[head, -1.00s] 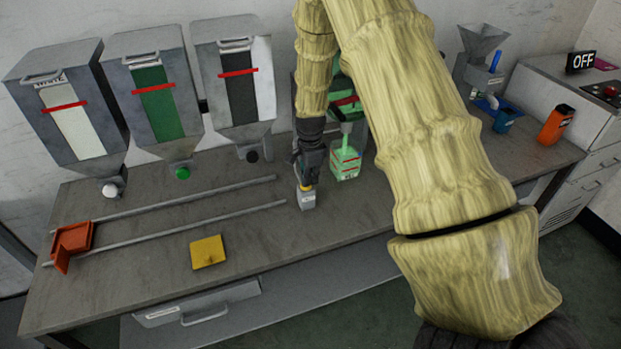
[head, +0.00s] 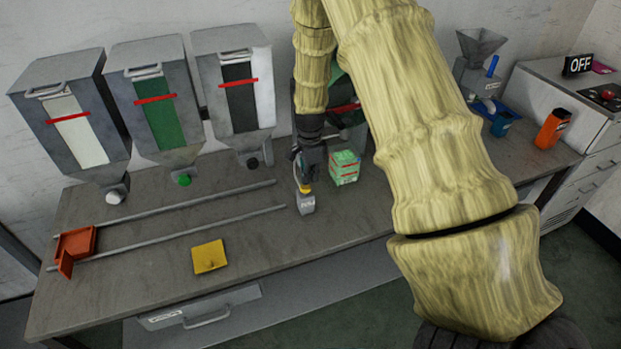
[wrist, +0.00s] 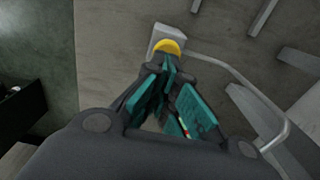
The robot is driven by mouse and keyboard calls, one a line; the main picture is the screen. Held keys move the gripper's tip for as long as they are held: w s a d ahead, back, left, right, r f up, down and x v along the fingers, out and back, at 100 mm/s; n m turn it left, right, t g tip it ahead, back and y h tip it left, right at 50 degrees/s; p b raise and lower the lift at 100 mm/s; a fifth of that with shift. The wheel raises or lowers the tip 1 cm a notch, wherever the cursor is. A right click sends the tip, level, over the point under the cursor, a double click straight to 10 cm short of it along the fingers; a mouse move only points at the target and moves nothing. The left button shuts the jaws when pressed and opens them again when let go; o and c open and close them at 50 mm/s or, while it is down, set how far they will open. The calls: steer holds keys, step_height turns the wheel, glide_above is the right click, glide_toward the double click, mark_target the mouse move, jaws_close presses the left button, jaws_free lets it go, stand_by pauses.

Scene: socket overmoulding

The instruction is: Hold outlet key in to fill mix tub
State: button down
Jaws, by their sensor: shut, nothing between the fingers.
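The outlet key is a grey block (head: 306,206) with a yellow round button (head: 305,189), near the front of the bench right of the rails. In the wrist view the yellow button (wrist: 167,46) shows just beyond the fingertips. My gripper (head: 304,182) is shut and empty, its tips at the button. I cannot tell whether they touch it or whether it is pressed in. The mix tub (head: 345,169), with green sides and red lines, stands on the bench right of my gripper. A dispenser (head: 340,113) stands behind it, mostly hidden by my arm. No stream shows above the tub.
White (head: 77,135), green (head: 160,125) and black (head: 237,92) hoppers line the wall. Two rails (head: 200,230) run along the bench, with an orange holder (head: 75,247) at their left end. A yellow plate (head: 208,256) lies in front. An orange container (head: 552,128) stands right, near an OFF sign (head: 579,65).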

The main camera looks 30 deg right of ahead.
mark_target(309, 186)
steer(key=shift+r+b, duration=0.45)
step_height(309, 186, up, 9)
steer(key=b, duration=0.3)
steer(key=shift+w+r, duration=0.15)
stand_by(1.1)
